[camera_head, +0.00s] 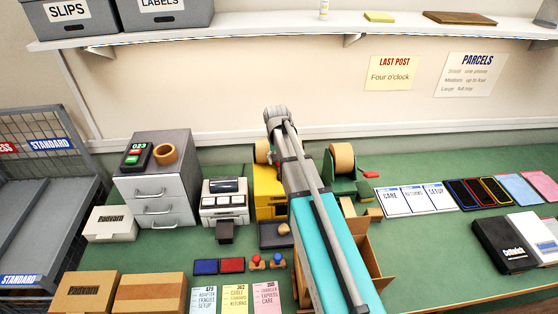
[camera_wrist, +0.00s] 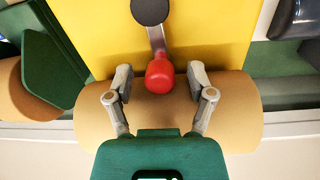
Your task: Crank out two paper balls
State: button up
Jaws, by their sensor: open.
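The yellow paper machine (camera_head: 266,195) stands on the green bench behind my arm, which hides much of it. In the wrist view its yellow face (camera_wrist: 95,30) carries a grey crank arm with a red knob (camera_wrist: 160,75). A brown paper roll (camera_wrist: 235,110) lies across the machine. My gripper (camera_wrist: 160,71) is open, with one finger on each side of the red knob and gaps showing on both sides. My arm hides it in the head view. A dark tray (camera_head: 268,243) in front of the machine holds a tan lump (camera_head: 284,229) that looks like a paper ball.
A green tape dispenser (camera_head: 346,185) stands right of the machine, and a white printer (camera_head: 224,203) stands left. An open carton (camera_head: 368,250) lies under my arm. Small stamps (camera_head: 277,260) and coloured cards (camera_head: 237,298) sit in front. A shelf (camera_head: 290,30) crosses above.

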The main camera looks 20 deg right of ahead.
jog(key=shift+a+n, duration=0.1)
jog(key=shift+n, duration=0.2)
jog(key=shift+a+n, duration=0.4)
jog(key=shift+n, duration=0.6)
jog(key=n, duration=0.1)
jog(key=a+n, duration=0.1)
jog(key=n, duration=0.1)
jog(key=shift+s+a, duration=0.15)
jog(key=shift+a, duration=0.05)
jog(key=n, duration=0.2)
jog(key=a+n, duration=0.1)
jog(key=s+n, duration=0.1)
jog(key=n, duration=0.1)
jog(key=shift+a+n+t, duration=0.3)
jog(key=shift+a, duration=0.05)
jog(key=n, duration=0.1)
jog(key=s+n, duration=0.1)
jog(key=n, duration=0.1)
jog(key=a+n, duration=0.1)
jog(key=shift+s, duration=0.35)
jog(key=n, duration=0.1)
jog(key=s+n, duration=0.1)
jog(key=n, duration=0.1)
jog(key=s+n, duration=0.1)
jog(key=n, duration=0.1)
jog(key=shift+y, duration=0.3)
notch_tip(320, 180, up, 14)
jog(key=p, duration=1.3)
jog(key=shift+s+p, duration=0.25)
jog(key=shift+p, duration=0.15)
